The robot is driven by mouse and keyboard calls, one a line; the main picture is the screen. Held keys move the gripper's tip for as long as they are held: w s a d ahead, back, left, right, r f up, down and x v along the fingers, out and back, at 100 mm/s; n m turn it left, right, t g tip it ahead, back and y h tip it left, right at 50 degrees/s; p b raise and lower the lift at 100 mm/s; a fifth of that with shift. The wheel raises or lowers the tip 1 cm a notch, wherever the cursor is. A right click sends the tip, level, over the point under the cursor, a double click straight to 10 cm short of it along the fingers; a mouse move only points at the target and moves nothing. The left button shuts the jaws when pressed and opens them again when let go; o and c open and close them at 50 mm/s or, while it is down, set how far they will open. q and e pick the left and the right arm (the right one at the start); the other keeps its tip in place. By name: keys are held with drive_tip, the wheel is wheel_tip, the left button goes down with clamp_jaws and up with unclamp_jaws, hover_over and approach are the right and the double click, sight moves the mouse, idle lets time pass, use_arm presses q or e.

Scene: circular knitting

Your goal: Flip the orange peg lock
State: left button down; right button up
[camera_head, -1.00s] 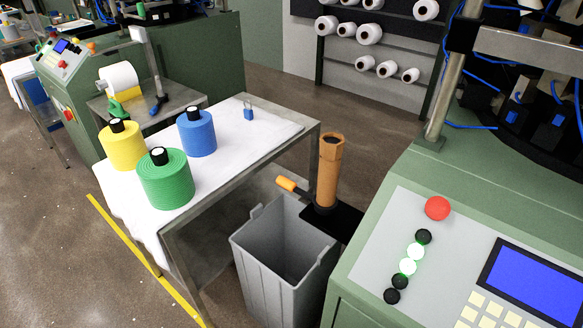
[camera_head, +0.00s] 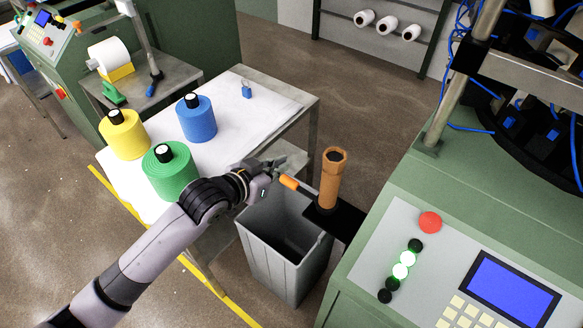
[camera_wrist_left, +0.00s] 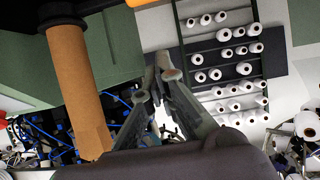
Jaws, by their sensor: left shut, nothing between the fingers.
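The orange peg lock (camera_head: 289,182) is a short orange lever at the base of the tall orange-brown peg (camera_head: 332,178), pointing left over the grey bin. The peg stands upright on a black bracket (camera_head: 345,218). My left gripper (camera_head: 282,162) is shut and empty, close beside the lock's outer end; I cannot tell whether they touch. In the left wrist view, my closed fingers (camera_wrist_left: 163,66) are in the middle, the peg (camera_wrist_left: 76,90) is on the left, and an orange and black part is cut off at the top edge. My right gripper is not in view.
A grey bin (camera_head: 280,262) stands below the lock. The white-topped table (camera_head: 245,125) holds yellow (camera_head: 124,138), green (camera_head: 170,178) and blue (camera_head: 196,122) yarn cones. The green machine's panel (camera_head: 405,215) is on the right, with a red button (camera_head: 430,222).

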use_arm(q)
drive_tip(key=p, duration=0.2)
hover_over(292, 179)
drive_tip(key=w+d, duration=0.2)
wheel_tip(292, 179, down, 3)
drive_tip(key=a+f, duration=0.1)
drive_tip(key=s+f+p, duration=0.1)
drive_tip(key=shift+s+a+f+p, duration=0.3)
drive_tip(key=shift+a+f, duration=0.05)
drive_tip(key=shift+a, duration=0.05)
drive_tip(key=shift+s+a+f, duration=0.15)
drive_tip(key=shift+s+f, duration=0.1)
drive_tip(key=shift+s, duration=0.05)
drive_tip(key=shift+w+f, duration=0.1)
drive_tip(key=shift+w, duration=0.1)
